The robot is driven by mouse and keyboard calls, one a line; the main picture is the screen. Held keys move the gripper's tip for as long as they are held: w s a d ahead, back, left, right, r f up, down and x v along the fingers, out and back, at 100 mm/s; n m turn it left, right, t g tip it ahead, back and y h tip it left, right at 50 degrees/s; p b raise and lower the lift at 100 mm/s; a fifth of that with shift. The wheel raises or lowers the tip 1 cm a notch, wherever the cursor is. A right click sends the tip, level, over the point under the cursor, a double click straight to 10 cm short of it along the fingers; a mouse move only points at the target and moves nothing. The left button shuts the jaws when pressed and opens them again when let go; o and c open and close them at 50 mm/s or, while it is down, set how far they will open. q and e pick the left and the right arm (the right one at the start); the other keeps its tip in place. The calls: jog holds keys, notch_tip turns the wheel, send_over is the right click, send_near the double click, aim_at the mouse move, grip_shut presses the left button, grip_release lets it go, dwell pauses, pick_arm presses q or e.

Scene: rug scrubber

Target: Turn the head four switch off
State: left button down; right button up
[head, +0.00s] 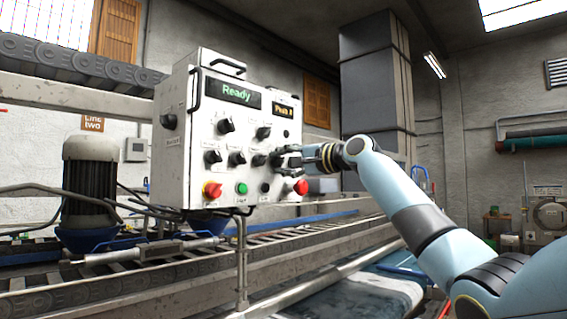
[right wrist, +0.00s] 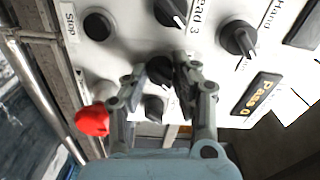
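The white control panel (head: 200,105) carries two rows of black rotary switches. My right gripper (head: 280,158) is at the right end of the lower switch row. In the right wrist view my right gripper (right wrist: 164,68) has its two fingers apart, one on each side of a black switch (right wrist: 160,72). I cannot tell whether the fingers touch it. That switch's label is hidden. The neighbouring switch (right wrist: 170,12) has a label beside it that ends in "ad 3". My left gripper is not in view.
A red button (head: 301,187) sits just below my right gripper, and a black Stop button (right wrist: 97,25) is nearby. A green button (head: 242,188) and another red button (head: 212,189) are further left. The displays read "Ready" (head: 234,92) and "Pass" (head: 283,110). A conveyor (head: 150,265) runs below.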

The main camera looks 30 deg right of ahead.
grip_shut()
jog(key=shift+f+n, duration=0.1)
jog(key=shift+n, duration=0.2)
jog(key=n+b, duration=0.1)
jog(key=n, duration=0.2)
jog(key=shift+n+b, duration=0.3)
jog(key=shift+b, duration=0.05)
jog(key=n+b, duration=0.1)
jog(key=n, duration=0.2)
jog(key=shift+n, duration=0.3)
jog(key=n+b, duration=0.2)
jog(key=n, duration=0.2)
jog(key=shift+n+b, duration=0.55)
jog(key=shift+n, duration=1.45)
